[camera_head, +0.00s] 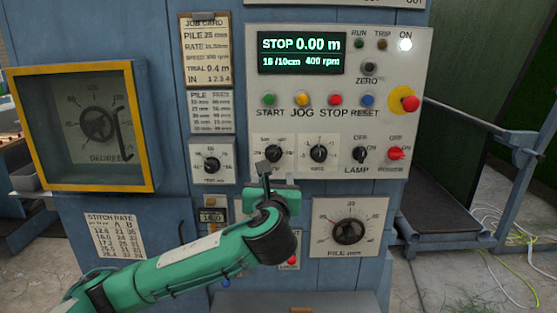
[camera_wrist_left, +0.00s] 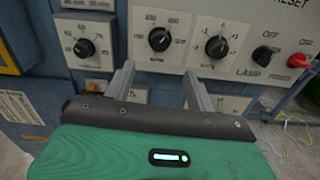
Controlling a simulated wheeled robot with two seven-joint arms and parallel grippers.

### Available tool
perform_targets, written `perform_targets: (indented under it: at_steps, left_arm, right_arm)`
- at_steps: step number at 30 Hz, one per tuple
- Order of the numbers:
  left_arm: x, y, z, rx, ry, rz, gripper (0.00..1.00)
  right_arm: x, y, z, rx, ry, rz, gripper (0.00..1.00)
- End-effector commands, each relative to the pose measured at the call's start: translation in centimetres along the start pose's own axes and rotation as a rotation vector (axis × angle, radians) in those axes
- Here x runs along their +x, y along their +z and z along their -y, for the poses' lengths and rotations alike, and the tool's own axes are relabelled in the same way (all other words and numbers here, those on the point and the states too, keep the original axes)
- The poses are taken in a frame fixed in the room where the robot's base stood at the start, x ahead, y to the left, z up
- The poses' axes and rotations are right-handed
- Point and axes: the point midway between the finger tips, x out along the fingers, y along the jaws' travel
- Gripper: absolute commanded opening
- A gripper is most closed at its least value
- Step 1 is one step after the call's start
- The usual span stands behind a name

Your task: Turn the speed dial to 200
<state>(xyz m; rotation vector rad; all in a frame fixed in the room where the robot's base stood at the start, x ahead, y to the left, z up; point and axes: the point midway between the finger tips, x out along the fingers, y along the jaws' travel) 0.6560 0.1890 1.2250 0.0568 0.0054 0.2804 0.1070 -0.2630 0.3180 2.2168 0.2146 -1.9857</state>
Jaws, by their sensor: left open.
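The speed dial (camera_head: 273,153) is a black knob on a pale plate, the left one of a pair on the light control panel. In the left wrist view the speed dial (camera_wrist_left: 160,39) has 300 and 400 printed above it; its exact pointer angle is too small to read. The display (camera_head: 301,53) reads 400 rpm. My left gripper (camera_head: 267,172) is just below the dial in the head view. In the wrist view its two fingers (camera_wrist_left: 159,82) are spread, empty, with the dial above and between them, apart from it. My right gripper is not in view.
A similar knob (camera_head: 319,153) sits right beside the speed dial. A smaller dial (camera_head: 212,165) is to the left, and the lamp switch (camera_head: 360,155) and red power switch (camera_head: 396,153) are to the right. Push buttons and a red emergency knob (camera_head: 404,100) are above.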

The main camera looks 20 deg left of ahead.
Motion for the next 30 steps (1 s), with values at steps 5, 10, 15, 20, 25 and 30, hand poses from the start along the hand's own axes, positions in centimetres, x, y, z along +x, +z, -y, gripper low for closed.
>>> perform_targets:
  at_steps: [5,10,15,20,25,30]
  left_arm:
    - [3.1,0.1,-0.1,0.000,0.004,-0.003,0.56]
    - [6.8,0.2,-0.1,-0.001,0.004,-0.004,0.56]
    - [9.9,0.1,0.0,-0.003,0.002,-0.004,0.56]
    - [11.9,0.0,0.0,-0.003,0.001,-0.003,0.56]
    - [12.9,0.0,0.0,-0.003,0.000,-0.002,0.56]
    - [13.1,-0.1,0.0,-0.004,-0.001,-0.002,0.56]
  right_arm:
    - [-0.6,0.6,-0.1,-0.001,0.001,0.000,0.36]
    - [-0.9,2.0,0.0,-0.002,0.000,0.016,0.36]
    - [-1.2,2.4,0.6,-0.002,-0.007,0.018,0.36]
    - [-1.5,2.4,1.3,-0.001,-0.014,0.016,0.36]
    - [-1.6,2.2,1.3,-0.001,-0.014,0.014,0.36]
    - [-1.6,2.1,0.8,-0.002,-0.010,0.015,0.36]
